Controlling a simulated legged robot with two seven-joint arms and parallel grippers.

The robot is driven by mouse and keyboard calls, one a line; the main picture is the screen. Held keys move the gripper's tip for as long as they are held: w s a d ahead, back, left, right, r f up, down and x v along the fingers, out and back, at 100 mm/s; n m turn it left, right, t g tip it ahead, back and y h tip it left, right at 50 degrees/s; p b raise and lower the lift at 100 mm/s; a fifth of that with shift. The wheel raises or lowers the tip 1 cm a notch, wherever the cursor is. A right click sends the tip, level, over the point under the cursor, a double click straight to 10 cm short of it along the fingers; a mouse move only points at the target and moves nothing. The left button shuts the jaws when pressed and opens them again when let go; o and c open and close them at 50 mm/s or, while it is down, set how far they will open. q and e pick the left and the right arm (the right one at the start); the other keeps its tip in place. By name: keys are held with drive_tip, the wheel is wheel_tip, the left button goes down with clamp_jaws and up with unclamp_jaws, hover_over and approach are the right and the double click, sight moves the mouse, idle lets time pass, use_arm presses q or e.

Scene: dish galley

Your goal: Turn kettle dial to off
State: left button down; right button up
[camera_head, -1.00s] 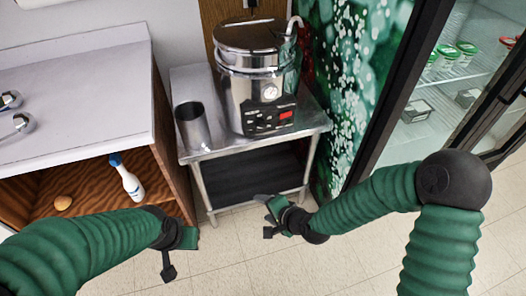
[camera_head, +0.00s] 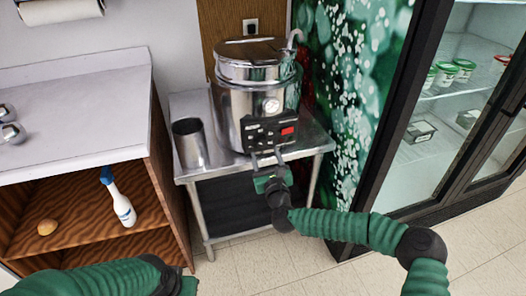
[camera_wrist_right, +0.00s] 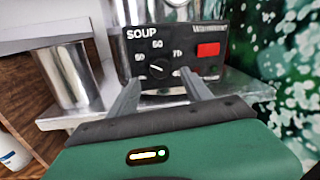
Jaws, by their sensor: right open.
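The kettle (camera_head: 232,98) is a shiny steel soup pot with a lid and a round gauge, standing on a small steel table. Its black control panel (camera_head: 257,133) faces me and carries a red display. In the right wrist view the panel (camera_wrist_right: 185,38) reads SOUP, and the round black dial (camera_wrist_right: 157,68) sits low on it among white numbers, with a pale pointer mark. My right gripper (camera_head: 266,157) is open just in front of the panel's lower edge. Its fingers flank the dial in the wrist view; contact is unclear. My left gripper (camera_head: 180,284) is partly cut off at the bottom edge.
A steel cylinder (camera_head: 190,145) stands left of the kettle on the steel table (camera_head: 312,143). A wooden cabinet with a spray bottle (camera_head: 122,204) is at left. A glass-door fridge (camera_head: 385,140) stands at right. The floor in front is clear.

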sight(262, 145)
drive_tip(key=w, duration=0.4)
drive_tip(key=shift+w+a, duration=0.3)
drive_tip(key=shift+a, duration=0.1)
drive_tip(key=shift+c, duration=0.2)
clamp_jaws()
